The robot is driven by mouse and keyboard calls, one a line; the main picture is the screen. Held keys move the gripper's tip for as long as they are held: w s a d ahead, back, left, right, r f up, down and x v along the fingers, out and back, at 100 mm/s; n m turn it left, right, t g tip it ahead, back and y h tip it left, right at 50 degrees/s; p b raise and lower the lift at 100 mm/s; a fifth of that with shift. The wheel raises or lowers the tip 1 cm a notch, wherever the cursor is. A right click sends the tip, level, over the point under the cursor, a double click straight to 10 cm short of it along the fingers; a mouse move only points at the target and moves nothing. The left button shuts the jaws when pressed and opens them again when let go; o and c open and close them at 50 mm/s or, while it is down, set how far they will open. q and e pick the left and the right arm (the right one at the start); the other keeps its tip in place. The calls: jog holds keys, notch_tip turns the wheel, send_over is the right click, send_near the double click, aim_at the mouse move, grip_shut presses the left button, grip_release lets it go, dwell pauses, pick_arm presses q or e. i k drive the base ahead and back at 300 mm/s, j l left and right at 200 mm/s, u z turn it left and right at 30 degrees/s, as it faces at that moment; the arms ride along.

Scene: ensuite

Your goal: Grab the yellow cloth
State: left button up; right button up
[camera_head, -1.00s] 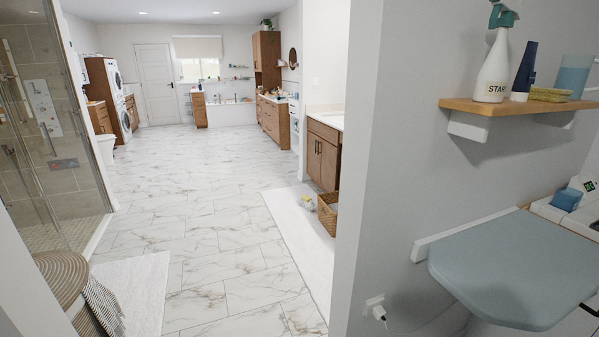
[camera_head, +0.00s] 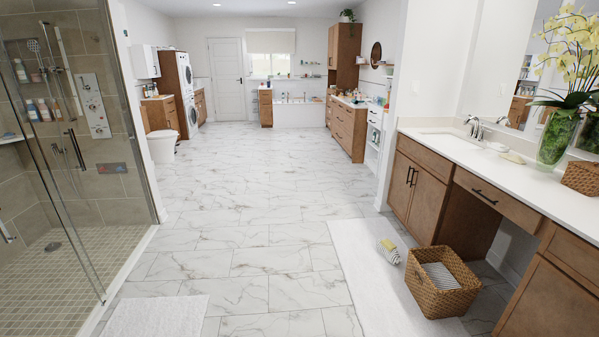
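A small cloth bundle (camera_head: 389,251), pale with grey stripes and a touch of yellow, lies on the white floor mat (camera_head: 350,262) just left of a wicker basket (camera_head: 430,296). I cannot tell for sure that it is the yellow cloth. A small yellowish-green item (camera_head: 512,158) lies on the white counter (camera_head: 470,150) near the sink; it is too small to tell if it is cloth. Neither of my grippers is in view.
The wicker basket holds a striped towel (camera_head: 441,277). Wooden vanity cabinets (camera_head: 408,188) line the right side. A glass shower (camera_head: 75,150) stands at the left, with a white mat (camera_head: 155,316) in front. The marble floor (camera_head: 240,225) between is clear.

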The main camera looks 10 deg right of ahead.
aim_at(388, 245)
jog(key=i+l+z, duration=0.15)
jog(key=i+z, duration=0.15)
jog(key=i, duration=0.45)
jog(key=i+j+z, duration=0.1)
jog(key=i+z, duration=0.15)
jog(key=i, duration=0.5)
jog(key=i+j+z, duration=0.3)
jog(key=i, duration=0.5)
jog(key=i+z, duration=0.2)
jog(key=i, duration=0.25)
jog(key=i+j+z, duration=0.15)
jog(key=i, duration=0.3)
jog(key=i+j+z, duration=0.2)
jog(key=i, duration=0.25)
